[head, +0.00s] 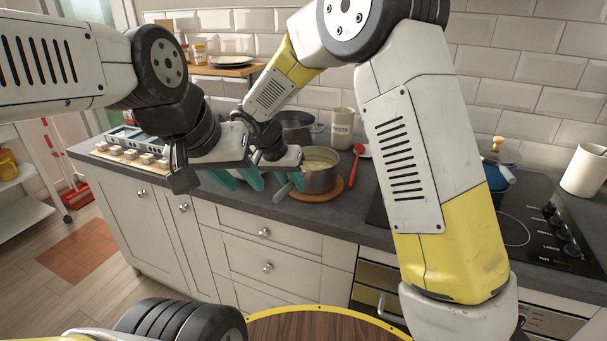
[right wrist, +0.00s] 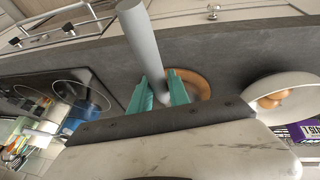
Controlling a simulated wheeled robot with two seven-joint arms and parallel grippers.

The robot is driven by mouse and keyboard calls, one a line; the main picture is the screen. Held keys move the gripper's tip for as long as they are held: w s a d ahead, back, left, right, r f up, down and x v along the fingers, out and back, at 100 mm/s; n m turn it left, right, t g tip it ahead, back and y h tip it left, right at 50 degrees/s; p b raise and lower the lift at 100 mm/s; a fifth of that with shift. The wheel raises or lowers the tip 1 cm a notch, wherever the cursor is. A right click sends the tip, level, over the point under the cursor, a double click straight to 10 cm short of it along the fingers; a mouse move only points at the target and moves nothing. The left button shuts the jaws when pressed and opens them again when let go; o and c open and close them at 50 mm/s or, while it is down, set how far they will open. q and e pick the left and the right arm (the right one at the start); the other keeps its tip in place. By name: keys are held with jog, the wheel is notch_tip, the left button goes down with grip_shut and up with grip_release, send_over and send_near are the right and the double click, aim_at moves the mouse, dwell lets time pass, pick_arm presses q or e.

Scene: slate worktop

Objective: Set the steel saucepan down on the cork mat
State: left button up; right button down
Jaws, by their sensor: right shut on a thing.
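The steel saucepan (head: 320,176), with pale contents, is at the counter's middle over the round cork mat (head: 338,190); the mat also shows in the right wrist view (right wrist: 203,82). The pan looks level; whether its base touches the mat I cannot tell. My right gripper (head: 291,183) is shut on the pan's grey handle, which stands between the teal fingers in the right wrist view (right wrist: 160,92). The pan's body is hidden there. My left gripper (head: 240,181) is open and seems empty, left of the pan, with its fingers apart in front of the counter.
A dark stockpot (head: 297,122) and a pasta canister (head: 342,130) stand behind the pan. A red spoon (head: 357,160) lies to its right. The black hob (head: 530,225) with a blue pot (head: 497,178) is further right. A block tray (head: 128,157) is at the left end.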

jog(key=c, duration=1.2)
grip_release()
jog(key=shift+f, duration=0.1)
jog(key=shift+c, duration=0.2)
jog(key=v, duration=1.2)
